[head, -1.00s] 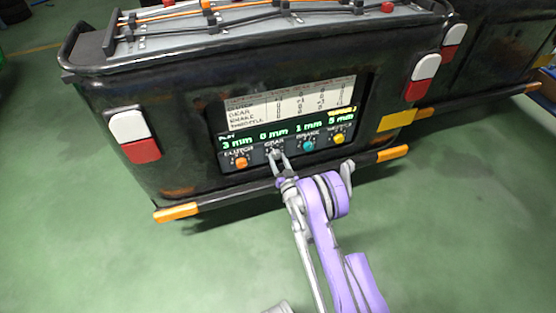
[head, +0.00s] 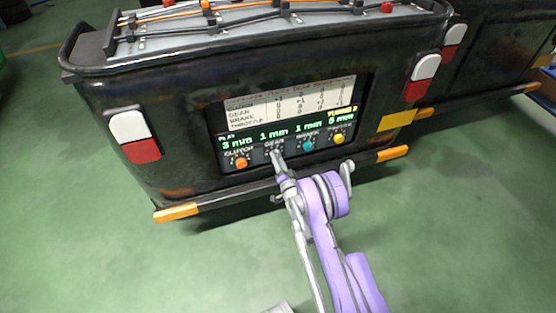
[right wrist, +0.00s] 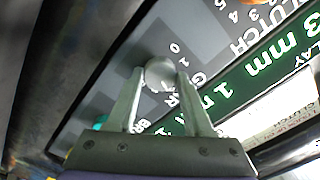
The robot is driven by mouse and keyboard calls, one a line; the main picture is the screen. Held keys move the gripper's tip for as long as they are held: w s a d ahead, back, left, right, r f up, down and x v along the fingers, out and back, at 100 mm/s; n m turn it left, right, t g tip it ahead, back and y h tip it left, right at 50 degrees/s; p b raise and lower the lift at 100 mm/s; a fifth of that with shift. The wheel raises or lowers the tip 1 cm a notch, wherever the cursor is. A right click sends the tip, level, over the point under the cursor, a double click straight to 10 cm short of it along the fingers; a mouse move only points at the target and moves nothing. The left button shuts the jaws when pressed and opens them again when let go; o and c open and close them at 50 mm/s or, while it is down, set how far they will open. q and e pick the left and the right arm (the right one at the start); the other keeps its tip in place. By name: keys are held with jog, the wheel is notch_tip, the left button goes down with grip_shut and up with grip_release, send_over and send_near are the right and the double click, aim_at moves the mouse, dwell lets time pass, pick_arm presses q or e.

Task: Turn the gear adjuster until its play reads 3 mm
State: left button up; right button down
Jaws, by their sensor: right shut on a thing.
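The gear adjuster is a pale round knob that shows in the right wrist view (right wrist: 160,73), between my fingertips. It sits under the GEAR label on the panel (head: 225,164) at the rickshaw's rear. The green play display (head: 272,134) reads clutch 3 mm, gear 1 mm, brake 1 mm and throttle 5 mm. My right gripper (head: 275,154) is shut on the gear adjuster and hides most of it in the head view; it also shows in the right wrist view (right wrist: 162,80). My left gripper is not in view.
The orange clutch knob (head: 241,162) is left of the gear knob. The teal brake knob (head: 307,145) and yellow throttle knob (head: 338,139) are close on its right. A printed table (head: 290,102) is above the display. Orange bumper ends (head: 177,212) stick out below.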

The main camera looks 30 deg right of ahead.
jog(key=shift+r+m+p, duration=0.1)
jog(key=shift+m+p, duration=0.65)
jog(key=shift+m, duration=7.25)
jog(key=shift+w, duration=0.1)
jog(key=shift+c, duration=1.4)
grip_release()
